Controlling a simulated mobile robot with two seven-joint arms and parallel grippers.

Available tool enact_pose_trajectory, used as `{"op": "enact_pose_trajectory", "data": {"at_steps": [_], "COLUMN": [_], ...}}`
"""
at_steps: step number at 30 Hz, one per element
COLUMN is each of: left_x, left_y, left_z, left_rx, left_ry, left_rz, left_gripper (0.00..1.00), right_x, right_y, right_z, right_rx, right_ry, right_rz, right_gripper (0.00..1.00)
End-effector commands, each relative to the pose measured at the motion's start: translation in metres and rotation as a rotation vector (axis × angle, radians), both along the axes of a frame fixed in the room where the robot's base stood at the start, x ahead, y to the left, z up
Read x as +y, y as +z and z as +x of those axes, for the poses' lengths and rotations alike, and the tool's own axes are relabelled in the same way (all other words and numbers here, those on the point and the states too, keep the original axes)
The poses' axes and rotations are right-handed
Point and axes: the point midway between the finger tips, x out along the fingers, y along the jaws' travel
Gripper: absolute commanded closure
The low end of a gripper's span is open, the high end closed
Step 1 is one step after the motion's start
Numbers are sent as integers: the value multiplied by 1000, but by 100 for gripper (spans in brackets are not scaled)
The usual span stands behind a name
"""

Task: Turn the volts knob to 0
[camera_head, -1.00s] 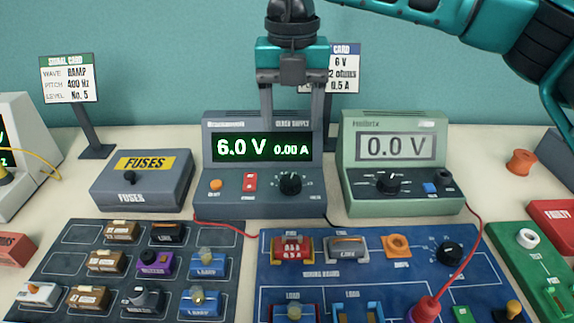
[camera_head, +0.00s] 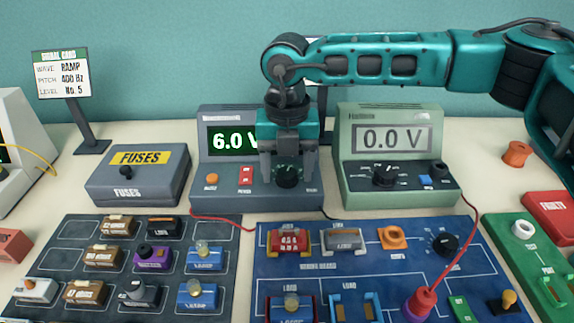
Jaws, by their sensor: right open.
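The bench supply (camera_head: 228,196) is a grey box at the back middle. Its green display (camera_head: 230,141) reads 6.0 V, with the right part hidden behind my gripper. The black volts knob (camera_head: 288,176) is on its lower front, right of the red switch. My right gripper (camera_head: 288,180) is open, pointing down, with one finger on each side of the knob. I cannot tell whether the fingers touch it. My left gripper is not in view.
A green meter (camera_head: 350,190) reading 0.0 V stands close right of the supply. A fuses box (camera_head: 140,188) is at its left. The wiring board (camera_head: 275,262) and parts tray (camera_head: 75,262) lie in front. A red lead (camera_head: 466,245) runs from the meter to the board.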

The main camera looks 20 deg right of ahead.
Motion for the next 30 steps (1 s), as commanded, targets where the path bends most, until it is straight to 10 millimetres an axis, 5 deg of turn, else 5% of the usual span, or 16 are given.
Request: {"op": "enact_pose_trajectory", "data": {"at_steps": [19,30], "left_x": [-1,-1], "left_y": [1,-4], "left_z": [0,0], "left_rx": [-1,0], "left_ry": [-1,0], "left_rz": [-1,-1], "left_gripper": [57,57], "right_x": [0,0], "right_y": [0,-1], "right_z": [0,0], "right_rx": [0,0], "right_ry": [0,62], "right_rz": [0,1], "right_gripper": [91,91]}}
